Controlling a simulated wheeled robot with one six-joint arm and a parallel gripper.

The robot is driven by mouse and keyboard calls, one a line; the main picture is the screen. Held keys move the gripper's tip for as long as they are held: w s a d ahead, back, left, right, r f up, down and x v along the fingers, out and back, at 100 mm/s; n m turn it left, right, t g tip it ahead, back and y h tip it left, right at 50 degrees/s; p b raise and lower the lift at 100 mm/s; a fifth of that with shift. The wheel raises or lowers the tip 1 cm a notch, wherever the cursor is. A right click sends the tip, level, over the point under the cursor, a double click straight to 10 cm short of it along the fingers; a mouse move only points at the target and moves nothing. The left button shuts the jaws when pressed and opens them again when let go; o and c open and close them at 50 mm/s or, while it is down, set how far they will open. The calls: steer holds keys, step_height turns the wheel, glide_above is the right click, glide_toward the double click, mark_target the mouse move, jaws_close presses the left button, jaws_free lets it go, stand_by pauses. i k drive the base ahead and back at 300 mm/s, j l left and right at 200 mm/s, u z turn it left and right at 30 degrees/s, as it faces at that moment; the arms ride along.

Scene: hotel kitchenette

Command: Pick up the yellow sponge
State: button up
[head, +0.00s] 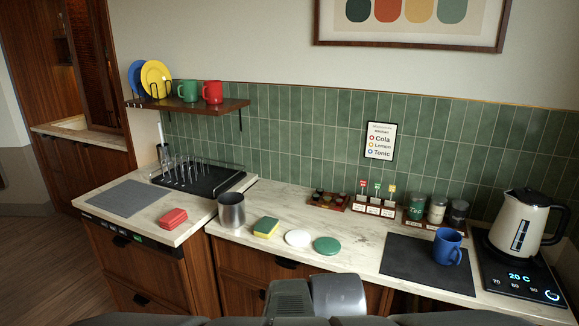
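The yellow sponge (266,227) lies flat on the light marble counter, near its front edge and left of the middle. Nothing covers the sponge. Grey and dark parts of my own arm show at the bottom middle, below the counter edge. My gripper's fingers are not in view.
Near the sponge are the metal cup (231,210), white disc (298,238) and green disc (327,245). A red block (173,218) lies on the left counter. A blue mug (447,246) and kettle (523,220) stand right. Counter behind the sponge is mostly clear.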

mark_target(265, 228)
steer(key=i+u, duration=0.3)
steer(key=i+l+u, duration=0.65)
steer(key=i, duration=0.2)
steer(key=j, duration=0.1)
